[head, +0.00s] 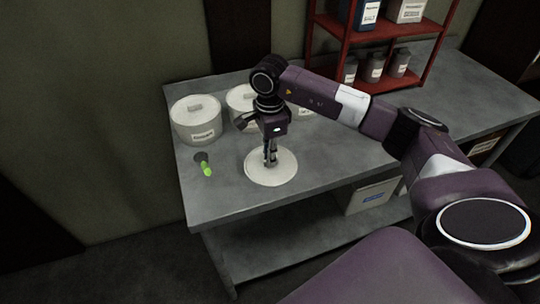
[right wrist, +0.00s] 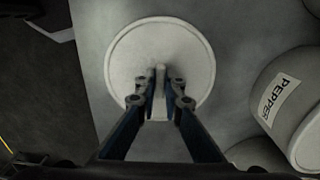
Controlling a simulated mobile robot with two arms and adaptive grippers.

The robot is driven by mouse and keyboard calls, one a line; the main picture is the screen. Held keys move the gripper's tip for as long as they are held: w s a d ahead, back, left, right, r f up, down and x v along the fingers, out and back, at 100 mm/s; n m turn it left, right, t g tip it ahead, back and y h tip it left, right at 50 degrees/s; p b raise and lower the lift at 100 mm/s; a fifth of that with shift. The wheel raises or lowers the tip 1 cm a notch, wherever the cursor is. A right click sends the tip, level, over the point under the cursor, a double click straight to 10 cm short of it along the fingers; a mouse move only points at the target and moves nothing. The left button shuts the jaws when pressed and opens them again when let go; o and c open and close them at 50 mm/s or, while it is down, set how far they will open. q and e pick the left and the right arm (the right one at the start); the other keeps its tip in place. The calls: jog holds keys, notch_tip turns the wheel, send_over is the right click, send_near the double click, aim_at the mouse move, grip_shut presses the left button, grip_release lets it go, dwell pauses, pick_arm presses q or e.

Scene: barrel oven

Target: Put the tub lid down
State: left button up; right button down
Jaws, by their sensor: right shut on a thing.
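The tub lid (head: 283,177) is a round, pale disc over the front part of the grey table, and it looks flat. In the right wrist view the lid (right wrist: 190,50) has a raised bar handle across its middle. My right gripper (head: 270,163) points straight down at the lid's centre. In the right wrist view its fingers (right wrist: 160,100) are shut on the bar handle. The lid looks at or very near the tabletop; I cannot tell whether it touches. My left gripper is not in view.
A lidded white tub (head: 195,122) stands at the table's back left, with another tub (head: 240,100) beside it, partly hidden by my arm. A green-handled scoop (head: 206,168) lies left of the lid. A red shelf (head: 345,30) with bottles stands behind. The table (head: 215,205) is clear in front.

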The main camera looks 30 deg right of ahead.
jog(key=c, duration=2.5)
grip_release()
jog(key=shift+f, duration=0.1)
jog(key=o, duration=0.4)
jog(key=shift+r, duration=0.55)
notch_tip(320, 180, up, 11)
jog(key=shift+r+b, duration=0.15)
jog(key=shift+b, duration=0.9)
